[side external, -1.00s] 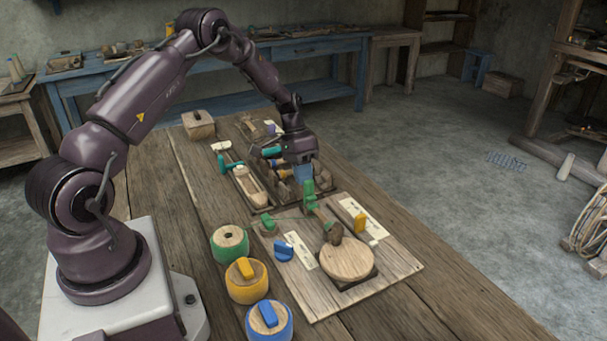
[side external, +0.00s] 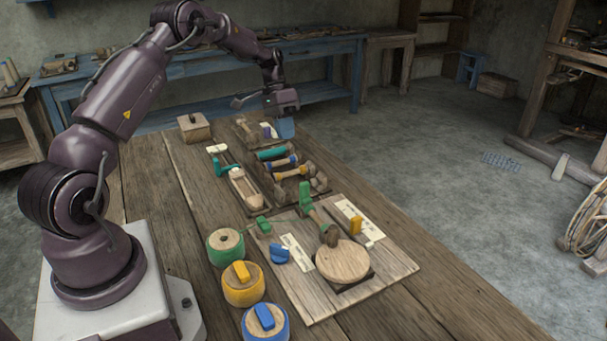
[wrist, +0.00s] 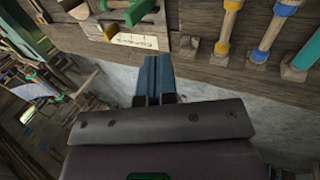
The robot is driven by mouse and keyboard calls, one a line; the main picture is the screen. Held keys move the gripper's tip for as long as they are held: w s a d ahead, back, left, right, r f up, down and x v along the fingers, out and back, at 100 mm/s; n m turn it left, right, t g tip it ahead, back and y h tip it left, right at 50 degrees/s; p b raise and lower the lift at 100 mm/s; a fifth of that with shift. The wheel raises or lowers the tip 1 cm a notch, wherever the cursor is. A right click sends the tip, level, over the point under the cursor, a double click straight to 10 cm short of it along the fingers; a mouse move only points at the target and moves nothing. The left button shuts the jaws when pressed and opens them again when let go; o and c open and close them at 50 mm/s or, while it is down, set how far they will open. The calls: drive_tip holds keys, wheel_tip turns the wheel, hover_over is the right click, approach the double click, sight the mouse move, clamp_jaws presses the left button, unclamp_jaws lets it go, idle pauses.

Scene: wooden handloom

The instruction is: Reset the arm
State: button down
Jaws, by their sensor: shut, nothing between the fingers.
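My gripper (side external: 286,128) is raised above the far right part of the wooden table in the side external view. Its blue fingers are together with nothing between them, and they also show in the wrist view (wrist: 154,78). In the side external view it hangs in front of the far end of the board, apart from the spools. The wrist view shows the table's edge and the grey floor beneath the fingers.
A rack holds teal, blue and yellow spools (side external: 283,162). A board nearer the camera carries a round wooden disc (side external: 343,261) and a green lever (side external: 305,199). Green (side external: 225,247), yellow (side external: 243,284) and blue (side external: 265,322) round pieces stand by my base. A lidded wooden box (side external: 194,127) stands at the back.

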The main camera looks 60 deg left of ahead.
drive_tip(key=s+d+r+t+y, duration=0.2)
drive_tip(key=s+d+r, duration=0.7)
drive_tip(key=s+d, duration=0.2)
drive_tip(key=s+d+r+t+y, duration=0.2)
drive_tip(key=s+d+r, duration=0.7)
drive_tip(key=d, duration=0.6)
drive_tip(key=shift+s+r+t+y, duration=0.15)
drive_tip(key=shift+s+t+y, duration=0.25)
drive_tip(key=shift+s+t, duration=0.65)
drive_tip(key=shift+s+g, duration=0.2)
drive_tip(key=shift+g, duration=0.05)
